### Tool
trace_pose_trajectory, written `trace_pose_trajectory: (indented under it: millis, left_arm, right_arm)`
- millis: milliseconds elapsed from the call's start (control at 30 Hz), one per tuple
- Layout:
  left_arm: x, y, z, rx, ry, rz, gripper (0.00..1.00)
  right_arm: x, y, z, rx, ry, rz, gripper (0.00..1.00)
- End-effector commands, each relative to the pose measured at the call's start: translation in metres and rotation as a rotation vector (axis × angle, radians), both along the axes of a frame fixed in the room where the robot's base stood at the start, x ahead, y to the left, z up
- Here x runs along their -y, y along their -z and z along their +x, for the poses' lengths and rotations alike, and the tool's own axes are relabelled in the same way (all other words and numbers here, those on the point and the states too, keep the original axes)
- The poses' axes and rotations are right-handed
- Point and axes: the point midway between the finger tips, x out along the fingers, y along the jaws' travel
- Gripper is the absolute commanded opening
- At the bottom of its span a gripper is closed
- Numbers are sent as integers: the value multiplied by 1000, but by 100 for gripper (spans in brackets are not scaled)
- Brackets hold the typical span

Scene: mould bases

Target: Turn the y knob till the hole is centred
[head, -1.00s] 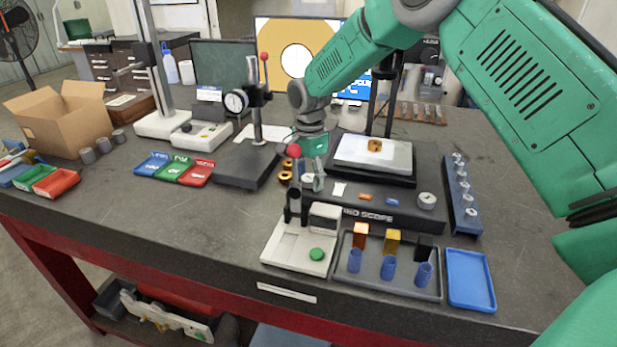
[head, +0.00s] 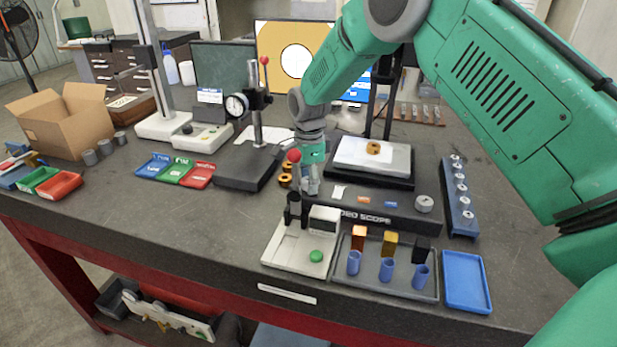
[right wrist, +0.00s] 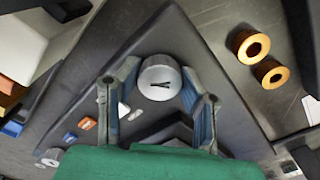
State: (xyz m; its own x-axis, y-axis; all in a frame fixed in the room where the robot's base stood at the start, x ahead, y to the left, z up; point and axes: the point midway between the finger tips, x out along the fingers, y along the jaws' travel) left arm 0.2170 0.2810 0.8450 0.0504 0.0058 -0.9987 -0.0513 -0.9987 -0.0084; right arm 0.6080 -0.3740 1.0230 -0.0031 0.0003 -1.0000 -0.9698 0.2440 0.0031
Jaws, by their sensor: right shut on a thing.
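My right gripper (head: 311,188) is at the front left of the video scope base (head: 370,215). In the head view the gripper mostly hides this knob. The screen (head: 268,32) shows a white round hole (head: 297,60) in an orange field, near the screen's middle; my right arm covers the screen's right and lower parts. An orange ring part (head: 374,147) lies on the lit stage (head: 352,157). My left gripper is not in view.
A second silver knob (head: 424,203) is at the base's right. A red-tipped post fixture (head: 292,210) and a tray (head: 385,282) with blue cups stand in front. A dial gauge stand (head: 240,172) is to the left. Loose orange rings (right wrist: 247,45) lie beside the base.

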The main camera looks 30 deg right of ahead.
Motion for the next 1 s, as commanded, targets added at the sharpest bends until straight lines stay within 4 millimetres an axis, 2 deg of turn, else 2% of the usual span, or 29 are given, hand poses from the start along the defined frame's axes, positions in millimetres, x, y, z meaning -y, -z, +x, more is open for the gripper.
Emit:
trace_pose_trajectory:
  millis: [167, 467, 500, 533, 867, 1000]
  left_arm:
    - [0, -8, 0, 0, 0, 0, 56]
    - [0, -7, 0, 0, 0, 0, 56]
    - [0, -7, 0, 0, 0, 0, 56]
    - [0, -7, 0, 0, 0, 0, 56]
    - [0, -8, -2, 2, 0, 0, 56]
    - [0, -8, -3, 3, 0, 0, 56]
  right_arm:
    - [0, -2, 2, 5, 116, -2, 5]
    - [0, -1, 2, 8, 129, 1, 5]
    - [0, -1, 3, 8, 128, 1, 45]
    - [0, -1, 3, 8, 128, 1, 55]
    - [0, -2, 1, 5, 127, 0, 55]
    - [0, -15, 2, 7, 127, 0, 55]
